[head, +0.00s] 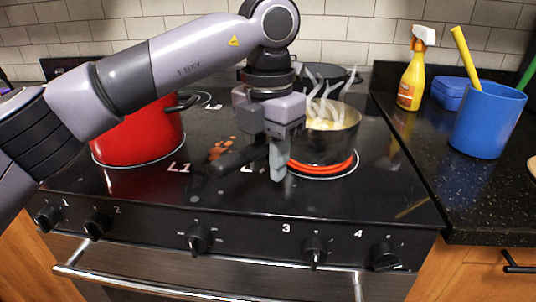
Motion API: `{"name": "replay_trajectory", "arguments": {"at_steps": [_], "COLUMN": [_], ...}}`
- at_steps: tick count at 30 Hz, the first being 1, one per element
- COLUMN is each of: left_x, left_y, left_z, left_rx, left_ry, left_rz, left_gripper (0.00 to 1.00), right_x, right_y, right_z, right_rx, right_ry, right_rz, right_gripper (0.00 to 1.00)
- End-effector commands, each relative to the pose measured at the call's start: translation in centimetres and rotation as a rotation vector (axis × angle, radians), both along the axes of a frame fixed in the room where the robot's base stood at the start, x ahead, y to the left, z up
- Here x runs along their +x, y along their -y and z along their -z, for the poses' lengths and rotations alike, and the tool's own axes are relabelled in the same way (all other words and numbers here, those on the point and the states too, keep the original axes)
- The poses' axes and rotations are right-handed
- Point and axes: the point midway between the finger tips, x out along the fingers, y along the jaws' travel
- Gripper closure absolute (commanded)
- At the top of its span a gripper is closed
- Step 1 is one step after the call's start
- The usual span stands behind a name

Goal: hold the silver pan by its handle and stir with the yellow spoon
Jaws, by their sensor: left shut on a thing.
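The silver pan (335,147) stands on the glowing front right burner, with pale contents and steam rising. Its dark handle (238,160) points left toward the middle of the stove. My left gripper (277,160) comes down from above at the pan's left side and is shut on the handle, close to the pan; the fingers hide part of the handle. A yellow handle (464,58), likely the yellow spoon's, sticks up from the blue cup (488,121) on the right counter; its lower end is hidden in the cup. My right gripper is not in view.
A red pot (140,136) stands at the left of the stove. A dark pan (330,74) is behind the silver pan. A yellow spray bottle (411,76) and a blue box (450,93) stand behind the cup. A green handle (527,74) shows at the right edge. The counter's front is clear.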

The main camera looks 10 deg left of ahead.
Motion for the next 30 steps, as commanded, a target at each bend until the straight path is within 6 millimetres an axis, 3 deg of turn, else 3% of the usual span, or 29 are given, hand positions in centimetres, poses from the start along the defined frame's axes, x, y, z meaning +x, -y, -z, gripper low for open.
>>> {"name": "replay_trajectory", "arguments": {"at_steps": [30], "left_x": [0.0], "left_y": [0.0], "left_z": [1.6], "left_rx": [0.001], "left_ry": [-0.001], "left_rz": [0.001], "left_gripper": [1.00], "right_x": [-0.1], "right_y": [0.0], "right_z": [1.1], "right_rx": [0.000], "right_ry": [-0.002], "right_rz": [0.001], "right_gripper": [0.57]}}
